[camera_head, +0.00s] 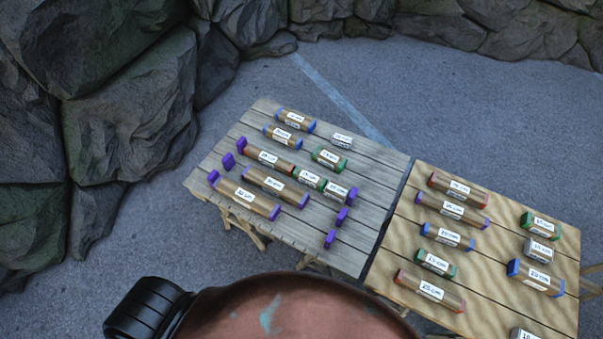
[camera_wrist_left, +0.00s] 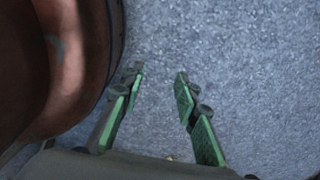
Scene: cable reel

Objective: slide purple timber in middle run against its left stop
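The purple-ended timber in the middle run (camera_head: 268,183) lies on the grey plank table (camera_head: 310,239), with a white label on it. The middle run's left purple stop (camera_head: 228,160) stands beyond the timber's left end, with a gap of bare plank between them. The right purple stop of that run (camera_head: 341,216) stands farther off, beyond a wider gap. My left gripper (camera_wrist_left: 160,75) is open and empty over grey ground in the left wrist view. Neither gripper shows in the head view.
A lighter wooden table (camera_head: 480,268) with several labelled timbers stands at right. Rocks (camera_head: 130,120) rise at left.

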